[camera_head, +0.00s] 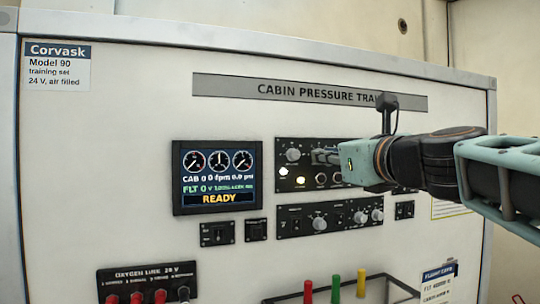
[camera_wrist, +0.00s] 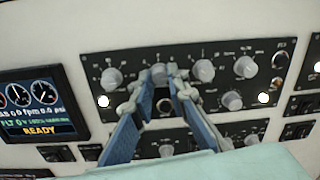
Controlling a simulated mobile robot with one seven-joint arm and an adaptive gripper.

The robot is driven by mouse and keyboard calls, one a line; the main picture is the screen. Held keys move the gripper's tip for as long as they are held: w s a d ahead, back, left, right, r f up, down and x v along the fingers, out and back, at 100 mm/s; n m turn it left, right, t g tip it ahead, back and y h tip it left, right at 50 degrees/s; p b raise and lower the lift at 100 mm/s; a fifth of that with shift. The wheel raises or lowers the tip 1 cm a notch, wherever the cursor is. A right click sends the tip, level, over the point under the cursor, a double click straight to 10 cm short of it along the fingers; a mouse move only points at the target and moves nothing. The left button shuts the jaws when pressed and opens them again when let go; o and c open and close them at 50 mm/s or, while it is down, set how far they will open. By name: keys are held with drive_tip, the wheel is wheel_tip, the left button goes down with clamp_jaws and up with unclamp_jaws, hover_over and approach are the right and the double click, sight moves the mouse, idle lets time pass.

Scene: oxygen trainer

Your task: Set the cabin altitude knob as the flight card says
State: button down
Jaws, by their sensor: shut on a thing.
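My gripper (camera_head: 327,157) is at the upper knob panel (camera_head: 290,186), reaching in from the right. In the wrist view its fingertips (camera_wrist: 160,78) are shut on a grey knob (camera_wrist: 159,70), the second from the left in the panel's top row. The fingers hide part of this knob and its scale. I cannot read its label, so I cannot tell if it is the cabin altitude knob. The flight card (camera_head: 438,283) is at the lower right; an FLT line and part of a second line show, too small to read surely, and its bottom is cut off.
Other grey knobs flank the held one, left (camera_wrist: 112,78) and right (camera_wrist: 203,70). A display (camera_head: 217,177) reads READY. A lower knob panel (camera_head: 328,217) and small switch panels lie below. Red, green and yellow handles (camera_head: 335,287) stand at the bottom.

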drive_tip(key=c, duration=1.9)
unclamp_jaws()
drive_tip(key=v, duration=1.2)
